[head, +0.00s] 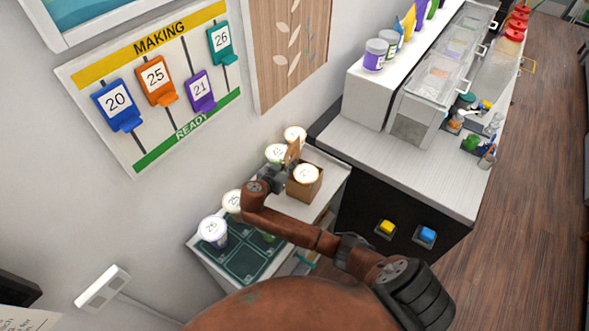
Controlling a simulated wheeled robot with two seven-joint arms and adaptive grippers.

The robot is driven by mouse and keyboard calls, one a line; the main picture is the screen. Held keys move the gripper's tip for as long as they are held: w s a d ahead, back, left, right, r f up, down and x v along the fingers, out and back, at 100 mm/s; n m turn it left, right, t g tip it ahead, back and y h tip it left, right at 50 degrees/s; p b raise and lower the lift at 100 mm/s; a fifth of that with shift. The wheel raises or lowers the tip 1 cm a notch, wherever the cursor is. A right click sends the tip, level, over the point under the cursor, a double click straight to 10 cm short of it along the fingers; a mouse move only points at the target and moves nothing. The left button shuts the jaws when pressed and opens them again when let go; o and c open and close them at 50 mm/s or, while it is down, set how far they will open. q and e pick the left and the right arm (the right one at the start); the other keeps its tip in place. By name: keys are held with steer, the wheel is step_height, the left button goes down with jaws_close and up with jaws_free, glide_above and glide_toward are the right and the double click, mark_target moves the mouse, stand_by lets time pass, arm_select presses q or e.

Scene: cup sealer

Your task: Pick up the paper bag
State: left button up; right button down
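The brown paper bag (303,190) stands upright on the small side table (338,173) by the wall. A white-lidded cup (306,174) sits in it, and an upright brown flap or handle rises at its back left. My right gripper (276,176) is at the left side of the bag, close to that upright part. Its dark fingers are small and partly merged with the bag's edge, so I cannot tell whether they touch or grip it. My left gripper is not in view.
Lidded cups stand behind the bag (295,134) and at the table's left (212,231). A dark green tray (240,262) lies at the table's near end. A counter (400,160) with a dark side stands close on the right. A numbered board (150,85) hangs on the wall.

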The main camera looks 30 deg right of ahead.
mark_target(289, 161)
steer(key=shift+r+b, duration=0.3)
steer(key=shift+r, duration=0.35)
steer(key=shift+r+b, duration=0.45)
steer(key=shift+r, duration=0.5)
steer(key=s+r, duration=0.2)
steer(key=s+a+r+b, duration=0.1)
steer(key=s+r, duration=0.1)
steer(key=r, duration=0.1)
steer(key=shift+s+a+r, duration=0.2)
steer(key=shift+s, duration=0.1)
steer(key=s+a+r+b, duration=0.2)
steer(key=s+r, duration=0.2)
steer(key=s, duration=0.5)
steer(key=shift+a+r, duration=0.25)
steer(key=shift+w, duration=0.15)
